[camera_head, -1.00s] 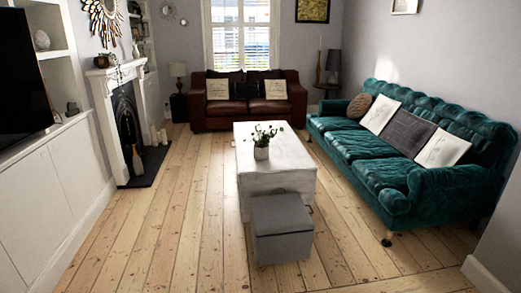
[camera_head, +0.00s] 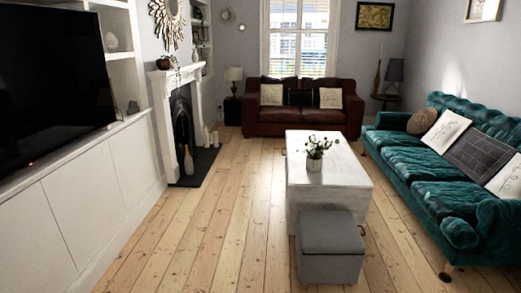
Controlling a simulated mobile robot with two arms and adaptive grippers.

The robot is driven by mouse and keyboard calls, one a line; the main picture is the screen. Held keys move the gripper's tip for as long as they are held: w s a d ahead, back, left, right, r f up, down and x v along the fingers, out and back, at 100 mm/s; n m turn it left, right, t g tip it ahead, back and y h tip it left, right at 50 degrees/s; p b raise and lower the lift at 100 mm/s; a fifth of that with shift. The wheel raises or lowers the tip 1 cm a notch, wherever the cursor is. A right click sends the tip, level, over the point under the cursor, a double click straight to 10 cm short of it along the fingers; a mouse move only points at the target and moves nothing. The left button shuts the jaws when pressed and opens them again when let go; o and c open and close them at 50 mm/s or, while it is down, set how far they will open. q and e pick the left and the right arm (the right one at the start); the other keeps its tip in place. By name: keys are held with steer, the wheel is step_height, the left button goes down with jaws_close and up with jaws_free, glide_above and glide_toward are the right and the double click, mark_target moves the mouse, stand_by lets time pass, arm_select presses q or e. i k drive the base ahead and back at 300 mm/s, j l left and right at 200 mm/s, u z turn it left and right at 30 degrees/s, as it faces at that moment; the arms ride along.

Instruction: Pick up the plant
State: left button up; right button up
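The plant (camera_head: 315,151) has green leaves and stands upright in a small pale pot (camera_head: 314,164). It rests on the white chest-like table (camera_head: 329,176) in the middle of the room, right of the picture's centre. Neither of my grippers shows in the head view.
A grey box stool (camera_head: 331,246) stands against the near end of the table. A green sofa (camera_head: 450,190) lies to the right, a brown sofa (camera_head: 305,121) behind, and a white cabinet (camera_head: 75,205) to the left. Bare floorboards (camera_head: 215,225) are clear left of the table.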

mark_target(314, 162)
steer(key=i, duration=1.9)
steer(key=i+j+z, duration=0.1)
steer(key=i, duration=1.8)
steer(key=i+j+z, duration=0.15)
steer(key=i+z, duration=0.2)
steer(key=i, duration=0.1)
